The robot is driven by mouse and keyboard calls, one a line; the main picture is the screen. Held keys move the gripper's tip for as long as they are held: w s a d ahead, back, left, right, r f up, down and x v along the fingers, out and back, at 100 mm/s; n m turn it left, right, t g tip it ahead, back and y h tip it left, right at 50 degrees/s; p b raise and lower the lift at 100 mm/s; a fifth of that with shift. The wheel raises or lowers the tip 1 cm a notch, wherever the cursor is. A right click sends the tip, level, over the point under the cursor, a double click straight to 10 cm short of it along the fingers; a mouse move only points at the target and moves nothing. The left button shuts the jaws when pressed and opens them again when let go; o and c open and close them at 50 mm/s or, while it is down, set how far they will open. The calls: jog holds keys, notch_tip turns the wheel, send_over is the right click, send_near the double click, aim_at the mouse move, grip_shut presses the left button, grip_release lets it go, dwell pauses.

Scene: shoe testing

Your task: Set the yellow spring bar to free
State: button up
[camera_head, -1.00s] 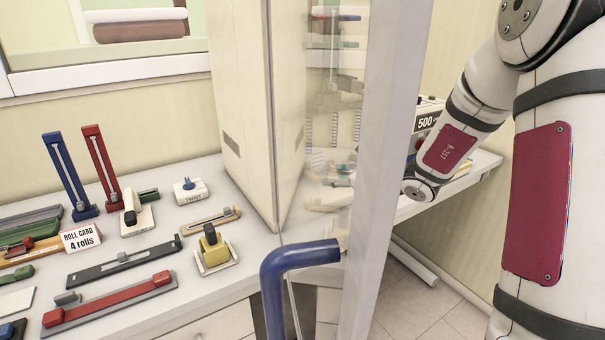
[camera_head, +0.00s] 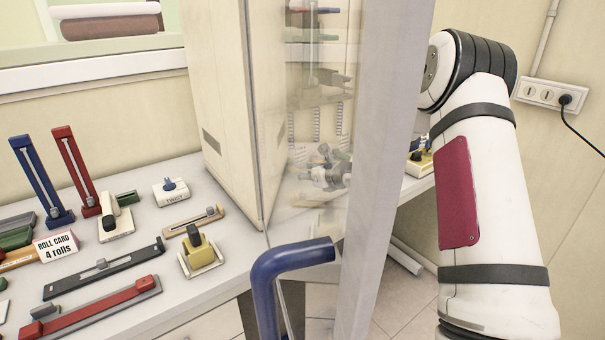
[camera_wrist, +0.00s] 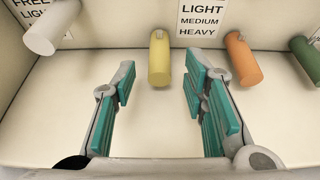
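The yellow spring bar (camera_wrist: 159,58) is a short rounded yellow cylinder standing out from a cream panel in the wrist view. A label (camera_wrist: 202,20) beside it on the right reads LIGHT, MEDIUM, HEAVY, with its top cut off. My gripper (camera_wrist: 160,84) is open, its teal-padded fingers to the left and right of the yellow bar's near end. Clear gaps show on both sides, and nothing is held. In the head view my gripper is only dimly visible through the clear door.
A white bar (camera_wrist: 52,28) stands left of the yellow one; orange (camera_wrist: 242,58) and green (camera_wrist: 305,60) bars stand to the right. In the head view, a clear door with a blue handle (camera_head: 290,258) stands open before the cabinet (camera_head: 225,100). Several tools lie on the left counter.

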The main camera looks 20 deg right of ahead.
jog(key=shift+x, duration=0.9)
grip_shut()
jog(key=shift+r+p, duration=0.4)
jog(key=shift+r, duration=2.25)
grip_release()
